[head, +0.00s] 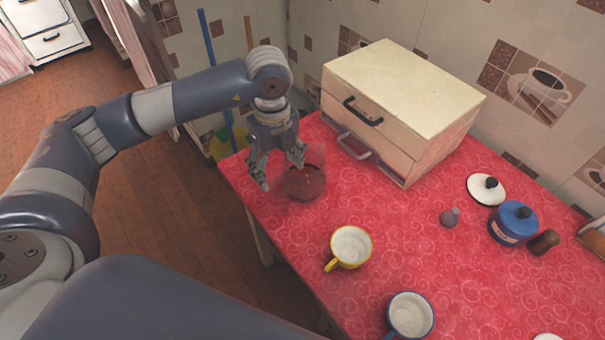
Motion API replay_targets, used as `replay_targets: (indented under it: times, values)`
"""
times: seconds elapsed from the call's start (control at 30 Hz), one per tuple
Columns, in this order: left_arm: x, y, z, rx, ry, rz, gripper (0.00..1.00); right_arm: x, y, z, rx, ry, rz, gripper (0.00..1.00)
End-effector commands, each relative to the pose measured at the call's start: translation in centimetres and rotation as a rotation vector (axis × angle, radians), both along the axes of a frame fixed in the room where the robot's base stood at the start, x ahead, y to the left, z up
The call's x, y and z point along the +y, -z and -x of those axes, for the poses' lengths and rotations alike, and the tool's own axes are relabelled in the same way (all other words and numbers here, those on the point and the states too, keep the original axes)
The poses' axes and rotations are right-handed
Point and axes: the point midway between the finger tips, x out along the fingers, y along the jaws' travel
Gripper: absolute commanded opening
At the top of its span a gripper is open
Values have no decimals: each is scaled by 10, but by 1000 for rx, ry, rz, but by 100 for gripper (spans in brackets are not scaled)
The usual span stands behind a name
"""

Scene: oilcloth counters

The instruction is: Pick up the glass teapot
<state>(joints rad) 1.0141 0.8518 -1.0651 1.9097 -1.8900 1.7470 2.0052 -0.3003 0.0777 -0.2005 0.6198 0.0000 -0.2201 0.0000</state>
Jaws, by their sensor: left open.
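The glass teapot (304,184) stands on the red patterned cloth near the table's far left corner, with dark reddish contents low in it. Its clear upper part is hard to make out. My left gripper (279,178) points down at the teapot with its fingers apart. One finger is on the teapot's left side, the other overlaps its upper part in the picture. I cannot tell whether either finger touches the glass. My right gripper does not show.
A cream drawer box (400,90) stands just right of the teapot. A yellow-handled mug (349,247) and a blue-rimmed mug (409,315) are nearer. A blue pot (513,223), white lid (486,189) and small shaker (450,216) are right. The table's left edge is close to the teapot.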

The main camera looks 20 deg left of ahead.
Motion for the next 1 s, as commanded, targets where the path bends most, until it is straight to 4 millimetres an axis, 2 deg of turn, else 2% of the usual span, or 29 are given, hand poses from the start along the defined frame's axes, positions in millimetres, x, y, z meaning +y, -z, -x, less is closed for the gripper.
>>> replay_targets:
  times: [0.1, 0.23, 0.53, 0.57, 0.83, 1.0]
  values:
    - [1, 17, 1, 6, -2, -1, 68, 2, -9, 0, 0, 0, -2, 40]
    - [0, 35, 0, 5, -1, -1, 68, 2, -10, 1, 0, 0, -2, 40]
    - [0, 42, 0, 2, 0, 1, 68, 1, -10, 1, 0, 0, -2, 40]
    - [0, 42, 0, 2, 0, 1, 64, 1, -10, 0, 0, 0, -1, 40]
    - [0, 42, 0, 4, 0, 0, 2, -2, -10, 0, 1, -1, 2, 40]
    - [0, 41, 0, 1, 0, 2, 0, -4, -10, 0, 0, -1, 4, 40]
